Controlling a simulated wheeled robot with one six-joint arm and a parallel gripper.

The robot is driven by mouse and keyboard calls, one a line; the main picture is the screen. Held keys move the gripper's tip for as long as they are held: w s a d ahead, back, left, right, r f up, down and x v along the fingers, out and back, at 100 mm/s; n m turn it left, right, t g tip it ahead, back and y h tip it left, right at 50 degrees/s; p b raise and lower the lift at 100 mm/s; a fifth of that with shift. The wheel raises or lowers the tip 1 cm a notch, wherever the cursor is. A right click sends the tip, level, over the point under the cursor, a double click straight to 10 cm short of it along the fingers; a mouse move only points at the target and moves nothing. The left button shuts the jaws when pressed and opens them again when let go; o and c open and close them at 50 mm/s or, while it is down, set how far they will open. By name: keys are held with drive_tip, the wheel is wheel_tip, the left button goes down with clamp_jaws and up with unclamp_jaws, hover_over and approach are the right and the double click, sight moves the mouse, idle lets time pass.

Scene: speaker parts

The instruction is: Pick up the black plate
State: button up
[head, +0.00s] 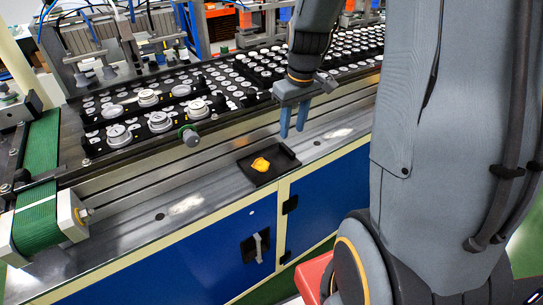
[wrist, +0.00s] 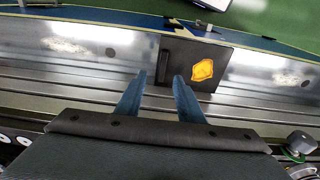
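The black plate (head: 262,174) lies flat on the metal ledge at the front of the workbench. It is a square plate with a raised edge along one side and an orange-yellow patch (head: 260,164) on it. In the wrist view the plate (wrist: 215,56) is at the top, right of centre, beyond the fingertips. My gripper (head: 292,134) is above and just behind the plate in the head view, its blue fingers pointing down. In the wrist view the two fingers (wrist: 157,82) are apart with nothing held between them.
Behind the ledge, black trays (head: 165,115) hold rows of round silver speaker parts. A knob (head: 190,137) sticks out on the front rail left of my gripper. A green conveyor belt (head: 38,165) is at the left. The metal ledge (head: 150,222) left of the plate is clear.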

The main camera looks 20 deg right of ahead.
sight(287, 148)
drive_tip(key=shift+w+a+f+p, duration=0.15)
drive_tip(key=shift+f+p, duration=0.2)
drive_tip(key=shift+f, duration=0.9)
drive_tip(key=shift+w+a+f+p, duration=0.1)
drive_tip(key=shift+f+p, duration=0.25)
drive_tip(key=shift+f, duration=0.95)
drive_tip(key=shift+w+a+f+p, duration=0.15)
drive_tip(key=shift+f+p, duration=0.2)
drive_tip(key=shift+f, duration=0.9)
drive_tip(key=shift+c, duration=0.4)
clamp_jaws()
